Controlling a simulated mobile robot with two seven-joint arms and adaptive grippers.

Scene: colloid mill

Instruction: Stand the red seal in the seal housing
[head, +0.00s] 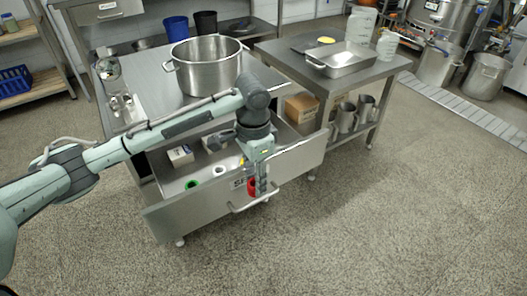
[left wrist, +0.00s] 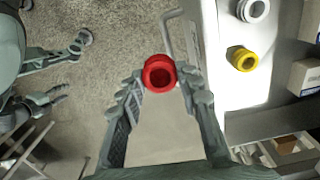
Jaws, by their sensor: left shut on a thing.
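The red seal (head: 252,187) is a small red ring, held between the fingertips of my left gripper (head: 262,187). In the left wrist view the red seal (left wrist: 159,73) sits between the two fingertips of the left gripper (left wrist: 156,80), its round opening facing the camera. In the head view it appears in front of the open drawer's front panel, near the handle. The wrist view shows floor behind it. I cannot pick out the seal housing in either view.
The open drawer (head: 165,221) holds a green ring (head: 191,184), a white ring (head: 219,171), a yellow ring (head: 242,161) and small boxes. Its handle (left wrist: 176,32) lies close to the seal. A large pot (head: 207,70) stands on the table above. Floor at right is clear.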

